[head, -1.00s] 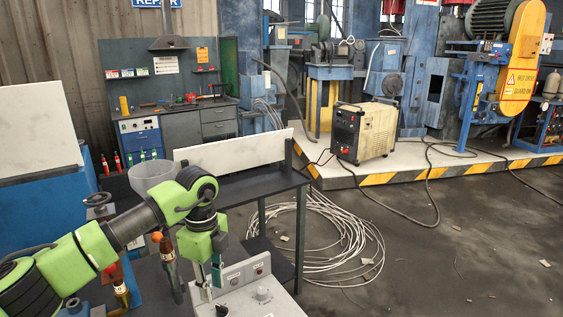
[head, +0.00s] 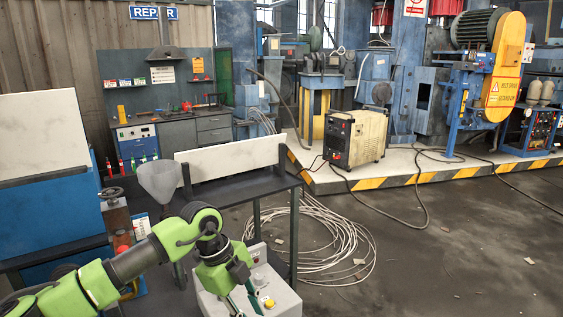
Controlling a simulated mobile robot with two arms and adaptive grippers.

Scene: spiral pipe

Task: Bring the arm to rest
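My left arm (head: 137,260) comes in from the lower left, green and black, with its elbow bent. Its gripper (head: 243,304) points down at the bottom edge, in front of a grey control box (head: 283,294) with a yellow button. The fingertips are cut off or hard to make out, so I cannot tell whether they are open or shut. I see nothing held in it. My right arm and gripper are not in view.
A dark bench (head: 235,194) carries a white panel (head: 232,157); a grey funnel (head: 158,178) stands by its left end. Coiled white cable (head: 335,240) lies on the floor. A welding machine (head: 355,137) stands on a striped platform. Floor at right is open.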

